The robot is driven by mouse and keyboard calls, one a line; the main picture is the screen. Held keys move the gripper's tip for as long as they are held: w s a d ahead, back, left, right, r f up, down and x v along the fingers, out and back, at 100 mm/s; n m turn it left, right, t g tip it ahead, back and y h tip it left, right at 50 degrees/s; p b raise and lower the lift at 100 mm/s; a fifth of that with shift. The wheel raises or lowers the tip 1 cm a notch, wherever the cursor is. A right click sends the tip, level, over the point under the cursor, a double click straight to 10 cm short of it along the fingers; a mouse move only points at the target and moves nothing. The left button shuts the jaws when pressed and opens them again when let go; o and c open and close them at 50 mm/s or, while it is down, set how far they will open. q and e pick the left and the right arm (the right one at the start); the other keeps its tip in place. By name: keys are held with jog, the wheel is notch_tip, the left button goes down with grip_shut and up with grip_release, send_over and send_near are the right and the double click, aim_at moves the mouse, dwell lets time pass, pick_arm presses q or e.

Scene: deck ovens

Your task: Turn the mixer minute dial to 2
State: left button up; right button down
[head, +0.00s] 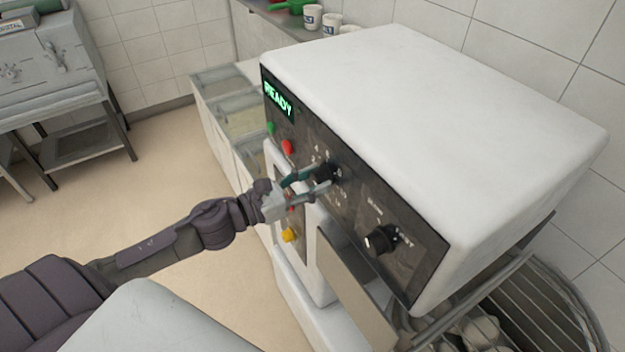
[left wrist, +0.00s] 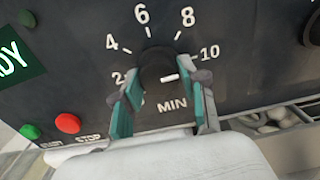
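The mixer's minute dial (left wrist: 155,66) is a black knob on the dark panel, ringed by 2, 4, 6, 8 and 10, with MIN below. A white mark on it shows at its lower right, toward the 10 side, well away from the 2. In the head view the dial (head: 328,170) is partly covered by my left gripper (head: 318,180). In the left wrist view the teal fingers of this gripper (left wrist: 161,92) are apart, at the left and right of the knob's lower part. I cannot tell whether they touch it. My right gripper is not in view.
The panel has a READY display (head: 278,98), a green button (head: 270,128), a red button (head: 287,147) and a second black knob (head: 381,239) at the lower right. A yellow knob (head: 289,235) is below my gripper. A wire guard (head: 545,300) is at the right.

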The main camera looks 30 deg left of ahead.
pick_arm(q)
jog(key=shift+c, duration=1.2)
